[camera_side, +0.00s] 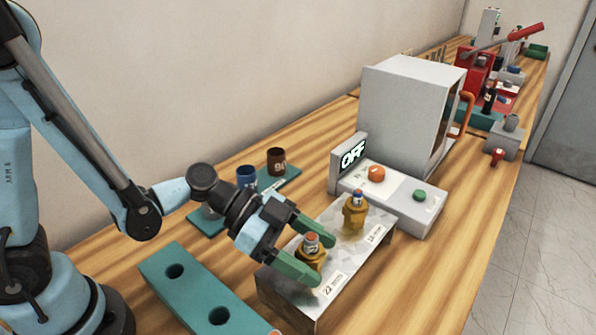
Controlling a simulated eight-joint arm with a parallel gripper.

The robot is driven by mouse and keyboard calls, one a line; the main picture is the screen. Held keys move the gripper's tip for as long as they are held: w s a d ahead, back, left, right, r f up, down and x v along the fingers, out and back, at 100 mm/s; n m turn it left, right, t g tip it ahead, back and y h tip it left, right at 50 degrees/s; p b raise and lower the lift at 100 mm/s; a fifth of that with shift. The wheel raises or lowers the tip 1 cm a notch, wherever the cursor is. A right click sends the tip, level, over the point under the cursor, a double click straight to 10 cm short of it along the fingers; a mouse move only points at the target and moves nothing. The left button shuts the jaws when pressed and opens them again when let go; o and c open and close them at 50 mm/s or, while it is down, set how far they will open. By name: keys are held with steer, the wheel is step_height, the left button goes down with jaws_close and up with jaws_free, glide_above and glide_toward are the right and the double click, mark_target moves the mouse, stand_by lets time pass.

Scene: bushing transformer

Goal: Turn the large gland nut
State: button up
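The larger brass gland (311,254), with an orange-red top, stands upright on a grey metal block (340,288) near the label "22". A second, slimmer brass gland (354,216) with a blue and orange top stands farther back on the same block near the label "16". My gripper (319,260) has green fingers and reaches in from the left. Its fingers are spread, one behind the near gland and one in front, with the gland between them. The front finger hides the gland's lower part. I cannot tell whether either finger touches it.
A teal block with holes (196,290) lies at the front left. A teal tray (284,184) with blue and brown cups is behind my gripper. A control box (400,201) with orange and green buttons and an "OFF" display stands beyond the metal block, before a grey cabinet (408,95).

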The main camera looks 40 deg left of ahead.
steer(key=o, duration=0.5)
steer(key=shift+v, duration=3)
steer(key=shift+w+d+f+m+g, duration=0.35)
steer(key=shift+d+f+g, duration=0.1)
steer(key=shift+d, duration=0.4)
steer(key=shift+w+d+f+m+g, duration=0.25)
steer(key=shift+d+f+m+g, duration=0.15)
steer(key=shift+d, duration=0.5)
steer(key=shift+w+d+f+m+g, duration=0.35)
steer(key=shift+d+f, duration=0.15)
steer(key=shift+d, duration=0.35)
steer(key=c, duration=1.5)
